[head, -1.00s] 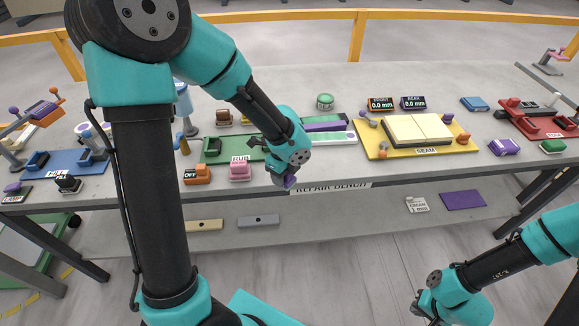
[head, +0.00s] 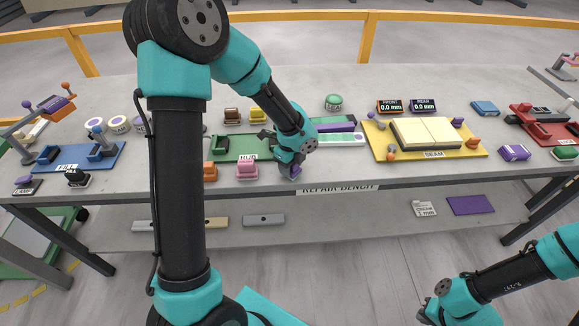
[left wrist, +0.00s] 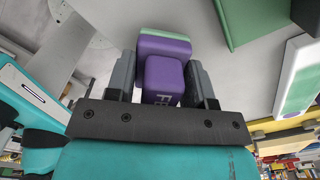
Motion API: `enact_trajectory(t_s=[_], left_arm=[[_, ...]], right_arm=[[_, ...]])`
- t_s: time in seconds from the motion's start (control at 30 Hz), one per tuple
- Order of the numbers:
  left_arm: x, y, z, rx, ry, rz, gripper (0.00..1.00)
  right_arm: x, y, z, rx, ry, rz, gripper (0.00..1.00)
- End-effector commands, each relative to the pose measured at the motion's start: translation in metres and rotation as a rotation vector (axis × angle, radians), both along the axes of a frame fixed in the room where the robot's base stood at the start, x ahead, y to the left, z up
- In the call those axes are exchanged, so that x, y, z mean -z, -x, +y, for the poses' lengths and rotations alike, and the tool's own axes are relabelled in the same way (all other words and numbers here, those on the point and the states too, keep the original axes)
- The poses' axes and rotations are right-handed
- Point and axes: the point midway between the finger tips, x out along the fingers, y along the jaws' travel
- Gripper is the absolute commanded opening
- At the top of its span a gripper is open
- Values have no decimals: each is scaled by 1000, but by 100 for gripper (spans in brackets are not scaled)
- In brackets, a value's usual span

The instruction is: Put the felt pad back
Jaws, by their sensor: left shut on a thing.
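My left gripper (left wrist: 161,82) is shut on the felt pad (left wrist: 162,72), a purple block with a mint-green layer and a partly readable label starting "FE". In the head view, the left gripper (head: 291,168) is at the front edge of the bench, just right of the pink button (head: 247,171); only a little purple of the pad (head: 296,172) shows there.
A white-and-green strip (head: 338,139) and a purple strip (head: 330,126) lie right of the gripper. The yellow SEAM board (head: 470,147) with cream panels is further right.

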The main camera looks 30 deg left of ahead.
Motion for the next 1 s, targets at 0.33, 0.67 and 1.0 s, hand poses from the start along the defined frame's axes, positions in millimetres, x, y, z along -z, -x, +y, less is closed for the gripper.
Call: enact_trajectory(t_s=[0.33, 0.67, 1.0], left_arm=[[8, -1, -2, 3, 0, -1, 30], [11, -1, -2, 3, 0, -1, 65], [10, -1, -2, 3, 0, -1, 74]], right_arm=[[0, 0, 0, 0, 0, 0, 0], [0, 0, 0, 0, 0, 0, 0], [0, 0, 0, 0, 0, 0, 0]])
